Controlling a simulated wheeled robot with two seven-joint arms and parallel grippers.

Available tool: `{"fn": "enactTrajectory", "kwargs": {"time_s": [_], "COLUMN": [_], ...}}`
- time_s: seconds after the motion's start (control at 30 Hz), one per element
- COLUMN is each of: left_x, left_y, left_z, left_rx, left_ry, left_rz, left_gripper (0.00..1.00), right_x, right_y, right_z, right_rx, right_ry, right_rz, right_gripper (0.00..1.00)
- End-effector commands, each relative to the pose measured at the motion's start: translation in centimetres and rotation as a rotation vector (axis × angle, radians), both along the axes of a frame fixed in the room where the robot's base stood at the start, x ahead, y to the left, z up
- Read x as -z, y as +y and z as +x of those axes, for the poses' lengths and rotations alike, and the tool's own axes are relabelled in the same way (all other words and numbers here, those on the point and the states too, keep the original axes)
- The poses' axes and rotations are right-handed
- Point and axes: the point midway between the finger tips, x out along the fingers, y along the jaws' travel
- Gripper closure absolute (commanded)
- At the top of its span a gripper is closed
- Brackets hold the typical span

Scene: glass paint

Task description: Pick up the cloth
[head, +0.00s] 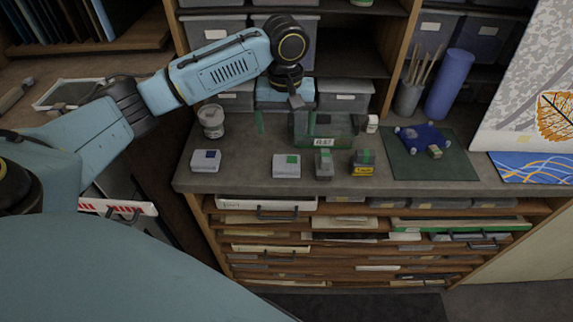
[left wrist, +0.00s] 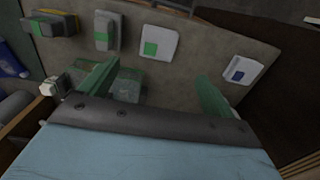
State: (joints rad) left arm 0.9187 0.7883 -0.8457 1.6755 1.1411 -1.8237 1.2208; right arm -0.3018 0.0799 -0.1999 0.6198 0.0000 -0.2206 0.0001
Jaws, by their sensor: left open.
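The cloth is a crumpled blue piece (head: 423,136) with pale corners, lying on a dark green mat (head: 402,165) at the right of the worktop. In the left wrist view a blue patch at the left edge looks like the cloth (left wrist: 10,63), partly cut off. My left gripper (head: 286,122) points down over the back middle of the worktop, well left of the cloth. Its green fingers are spread wide with nothing between them, as the left wrist view also shows (left wrist: 157,88). My right gripper is not in view.
A clear green-tinted container (head: 345,130) stands beside the left gripper. White blocks (head: 286,166), a grey block (head: 324,165) and a yellow-labelled block (head: 363,162) line the front. A white jar (head: 211,121) is left; a brush cup (head: 408,98) and blue roll (head: 449,85) stand behind the mat.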

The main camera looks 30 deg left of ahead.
Motion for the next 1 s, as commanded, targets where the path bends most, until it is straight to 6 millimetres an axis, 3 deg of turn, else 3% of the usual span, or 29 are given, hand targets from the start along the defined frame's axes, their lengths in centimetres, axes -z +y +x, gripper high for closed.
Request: {"fn": "enactTrajectory", "kwargs": {"time_s": [0.1,0.3,0.53,0.8,1.0], "left_x": [2.6,5.8,7.5,11.3,12.0], "left_y": [0.0,-0.1,-0.1,-0.1,-0.1], "left_z": [-0.1,0.0,0.0,0.3,0.3], "left_rx": [0.001,0.002,0.004,0.004,0.005], "left_ry": [0.005,0.001,0.0,0.0,-0.002], "left_rz": [0.0,-0.001,0.0,0.0,0.001], "left_gripper": [0.11,0.11,0.11,0.11,0.11], "right_x": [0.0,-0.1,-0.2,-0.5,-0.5], "right_y": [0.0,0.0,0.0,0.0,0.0], "right_z": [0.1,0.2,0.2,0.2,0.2], "right_rx": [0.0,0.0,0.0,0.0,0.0], "right_ry": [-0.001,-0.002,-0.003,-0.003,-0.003], "right_rz": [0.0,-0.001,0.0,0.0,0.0], "right_gripper": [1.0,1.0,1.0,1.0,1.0]}}
